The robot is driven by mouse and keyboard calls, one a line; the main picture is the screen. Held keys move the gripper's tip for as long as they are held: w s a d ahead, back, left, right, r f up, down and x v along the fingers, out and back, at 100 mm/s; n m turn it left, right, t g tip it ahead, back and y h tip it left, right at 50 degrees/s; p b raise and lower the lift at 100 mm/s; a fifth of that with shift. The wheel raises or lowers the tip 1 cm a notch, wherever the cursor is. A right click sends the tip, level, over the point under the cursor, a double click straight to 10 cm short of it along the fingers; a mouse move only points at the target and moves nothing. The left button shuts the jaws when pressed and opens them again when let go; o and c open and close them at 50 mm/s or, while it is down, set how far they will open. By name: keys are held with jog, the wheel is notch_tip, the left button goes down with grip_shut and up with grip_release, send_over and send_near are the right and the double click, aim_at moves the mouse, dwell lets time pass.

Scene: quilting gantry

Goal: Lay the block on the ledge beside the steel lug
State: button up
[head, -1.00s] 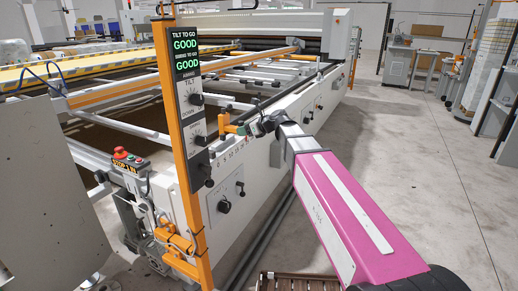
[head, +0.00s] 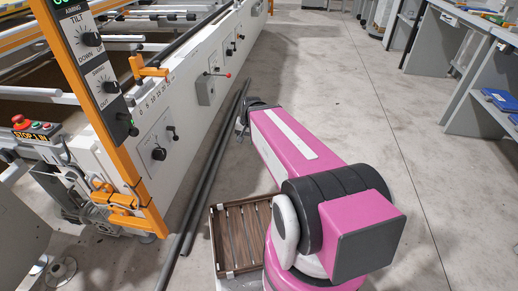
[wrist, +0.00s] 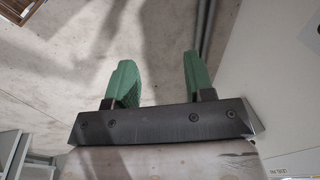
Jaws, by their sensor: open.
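My gripper (wrist: 157,68) shows in the wrist view with its two green fingers apart and only bare concrete floor between them. In the head view the dark end of my arm (head: 243,122) hangs over the floor, a little to the right of the machine's white side; the fingers are too small there to read. I cannot make out the block in either view. An orange bracket (head: 150,70) stands on the top edge of the long white machine (head: 185,100). I cannot pick out the steel lug or tell which edge is the ledge.
A slatted wooden tray (head: 213,238) sits low beside my arm. Dark pipes (head: 214,165) run along the floor by the machine. An orange post with a control panel (head: 90,60) stands at left. Grey benches (head: 470,75) stand at right; the floor between is clear.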

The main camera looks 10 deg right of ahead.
jog(key=s+d+f+n+g+h, duration=0.1)
jog(key=s+d+f+n, duration=0.1)
jog(key=s+d+n, duration=0.1)
jog(key=shift+s+d+f+n+h, duration=0.35)
jog(key=shift+s+d, duration=0.4)
jog(key=shift+d, duration=0.35)
